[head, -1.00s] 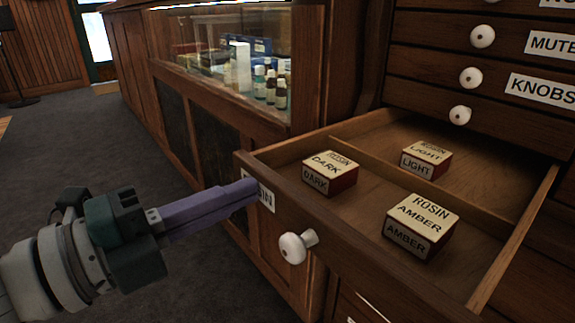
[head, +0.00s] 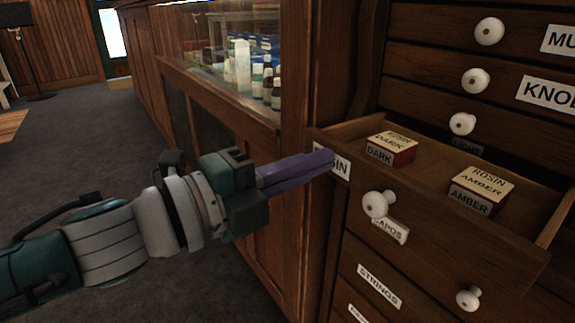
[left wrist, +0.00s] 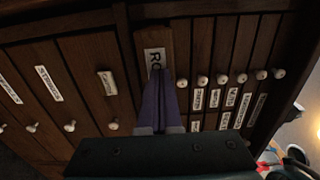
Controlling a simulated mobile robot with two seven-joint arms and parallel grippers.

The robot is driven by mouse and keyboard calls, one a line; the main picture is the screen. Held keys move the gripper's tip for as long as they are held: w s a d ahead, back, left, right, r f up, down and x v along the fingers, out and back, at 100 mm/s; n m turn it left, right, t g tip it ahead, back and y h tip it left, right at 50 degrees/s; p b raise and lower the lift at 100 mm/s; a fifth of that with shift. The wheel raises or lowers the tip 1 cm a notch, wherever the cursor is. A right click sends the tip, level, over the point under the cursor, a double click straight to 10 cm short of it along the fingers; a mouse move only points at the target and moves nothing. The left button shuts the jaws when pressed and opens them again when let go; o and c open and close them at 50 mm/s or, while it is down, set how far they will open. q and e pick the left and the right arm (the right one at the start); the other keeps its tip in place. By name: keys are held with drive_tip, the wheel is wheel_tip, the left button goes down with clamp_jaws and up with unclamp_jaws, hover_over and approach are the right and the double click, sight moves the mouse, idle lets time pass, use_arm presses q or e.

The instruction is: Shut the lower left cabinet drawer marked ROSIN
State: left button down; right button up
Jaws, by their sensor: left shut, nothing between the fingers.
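The ROSIN drawer (head: 450,235) is partly open, sticking out of the wooden cabinet with its front towards me. Its white label (head: 341,166) is partly covered by my left fingertips, and its white knob (head: 375,204) is to the right of them. My left gripper (head: 328,159) is shut and empty, its purple fingers at the left end of the drawer front, appearing to touch it. In the left wrist view the fingers (left wrist: 162,85) reach the label (left wrist: 155,60), of which "RO" shows. My right gripper is not in view.
Inside the drawer are a DARK box (head: 391,148), an AMBER box (head: 481,190) and a LIGHT box (head: 466,144), mostly hidden. Shut drawers with knobs lie above and below, including STRINGS (head: 379,284). A glass display case (head: 225,100) stands left; the floor (head: 90,130) there is clear.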

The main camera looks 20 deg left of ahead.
sight(391, 136)
use_arm(q)
drive_tip(key=b+x, duration=0.6)
drive_tip(key=x, duration=0.8)
drive_tip(key=shift+w+d, duration=0.2)
drive_tip(key=shift+f+b, duration=0.1)
drive_tip(key=shift+b, duration=0.2)
drive_tip(key=shift+a, duration=0.1)
